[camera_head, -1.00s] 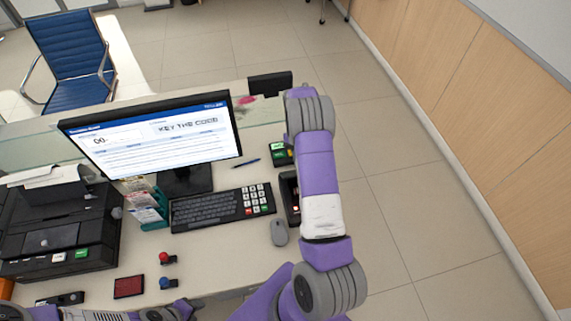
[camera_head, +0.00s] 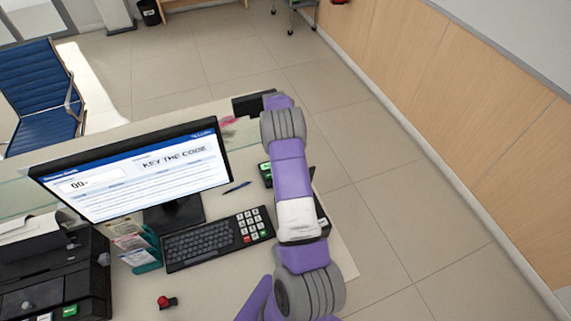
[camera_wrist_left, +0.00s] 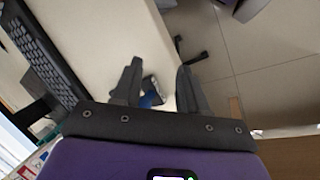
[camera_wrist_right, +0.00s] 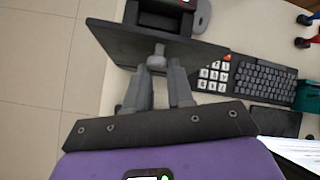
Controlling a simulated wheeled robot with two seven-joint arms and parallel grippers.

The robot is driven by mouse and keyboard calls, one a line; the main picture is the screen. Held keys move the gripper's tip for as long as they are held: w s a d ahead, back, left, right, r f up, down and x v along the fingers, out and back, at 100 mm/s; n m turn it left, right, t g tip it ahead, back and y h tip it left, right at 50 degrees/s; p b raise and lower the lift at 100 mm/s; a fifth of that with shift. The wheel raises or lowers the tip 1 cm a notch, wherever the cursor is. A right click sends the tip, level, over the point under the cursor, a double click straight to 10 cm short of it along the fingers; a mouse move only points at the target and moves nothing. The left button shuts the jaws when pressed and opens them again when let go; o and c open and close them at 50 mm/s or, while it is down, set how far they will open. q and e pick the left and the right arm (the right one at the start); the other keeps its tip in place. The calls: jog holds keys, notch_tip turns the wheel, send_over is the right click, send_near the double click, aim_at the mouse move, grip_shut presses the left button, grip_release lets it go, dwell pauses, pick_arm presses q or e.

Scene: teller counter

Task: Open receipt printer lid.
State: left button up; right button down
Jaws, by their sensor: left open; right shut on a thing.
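A black printer (camera_head: 60,275) with paper in its top stands at the far left of the head view, partly cut off. I cannot tell how its lid stands. My right arm reaches to the counter's far side, its fingertips hidden in the head view. In the right wrist view, my right gripper (camera_wrist_right: 160,72) is shut on a small grey knob-like piece (camera_wrist_right: 157,60) in front of a dark flat panel (camera_wrist_right: 140,42). My left gripper (camera_wrist_left: 158,76) is open in the left wrist view. A small blue and dark object (camera_wrist_left: 151,96) shows between its fingers.
A monitor (camera_head: 140,170), keyboard (camera_head: 205,245), leaflet holder (camera_head: 135,243), blue pen (camera_head: 237,187) and red-topped stamp (camera_head: 165,302) are on the counter. A card terminal (camera_head: 265,170) and another black device lie beside my right arm. A dark panel (camera_head: 250,106) stands at the far edge.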

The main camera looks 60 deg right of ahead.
jog(key=shift+s+d+f, duration=0.2)
jog(key=shift+d+f, duration=0.05)
jog(key=shift+f, duration=0.05)
jog(key=c, duration=1.3)
grip_release()
jog(key=o, duration=0.3)
jog(key=shift+d+f, duration=0.1)
jog(key=shift+d, duration=0.2)
jog(key=shift+w+a+r, duration=0.15)
jog(key=shift+a+r, duration=0.05)
jog(key=shift+v, duration=3.7)
